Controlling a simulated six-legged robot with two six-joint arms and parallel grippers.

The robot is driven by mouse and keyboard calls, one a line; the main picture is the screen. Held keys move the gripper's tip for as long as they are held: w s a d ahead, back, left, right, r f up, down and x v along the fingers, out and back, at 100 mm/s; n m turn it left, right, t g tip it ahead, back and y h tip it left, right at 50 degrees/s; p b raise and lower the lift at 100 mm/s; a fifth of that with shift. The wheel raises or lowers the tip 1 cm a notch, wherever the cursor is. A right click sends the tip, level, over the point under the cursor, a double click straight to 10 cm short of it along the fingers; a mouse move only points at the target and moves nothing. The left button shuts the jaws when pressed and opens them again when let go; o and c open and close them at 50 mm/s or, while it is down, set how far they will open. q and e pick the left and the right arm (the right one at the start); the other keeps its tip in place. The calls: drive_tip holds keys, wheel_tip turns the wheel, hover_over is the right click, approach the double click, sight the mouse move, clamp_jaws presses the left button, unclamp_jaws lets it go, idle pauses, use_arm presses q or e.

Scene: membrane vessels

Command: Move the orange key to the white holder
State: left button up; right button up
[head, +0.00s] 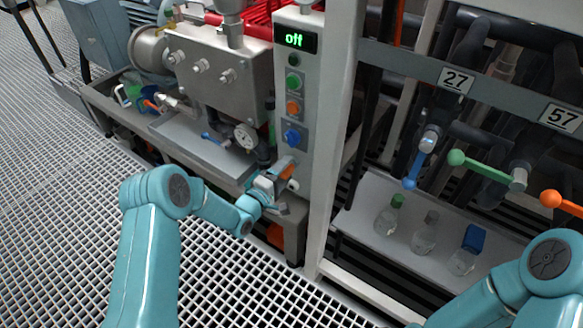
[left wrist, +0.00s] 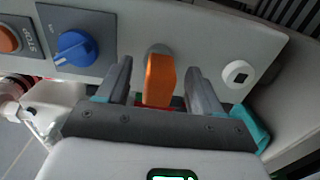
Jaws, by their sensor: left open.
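The orange key (left wrist: 158,80) sits on the light grey panel at a round grey base. In the left wrist view it stands between the two fingers of my left gripper (left wrist: 160,68), with a gap on each side. The gripper is open around it. In the head view, my left gripper (head: 280,181) is at the lower part of the control column, and the orange key (head: 284,162) shows just above it, partly hidden. The white holder (left wrist: 237,73) is a round white piece with a dark square opening, to the right of the key. My right gripper is out of view.
The control column (head: 299,130) has an "off" display (head: 298,39), green and orange buttons and a blue knob (head: 293,137). The blue knob (left wrist: 75,48) is left of the key in the wrist view. Several bottles (head: 390,216) stand on a shelf to the right.

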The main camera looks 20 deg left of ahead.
use_arm(q)
drive_tip(key=shift+w+d, duration=0.1)
drive_tip(key=shift+w, duration=0.25)
drive_tip(key=shift+b, duration=0.6)
idle(1.1)
clamp_jaws()
drive_tip(key=v, duration=0.6)
drive_tip(key=shift+p, duration=0.35)
idle(0.6)
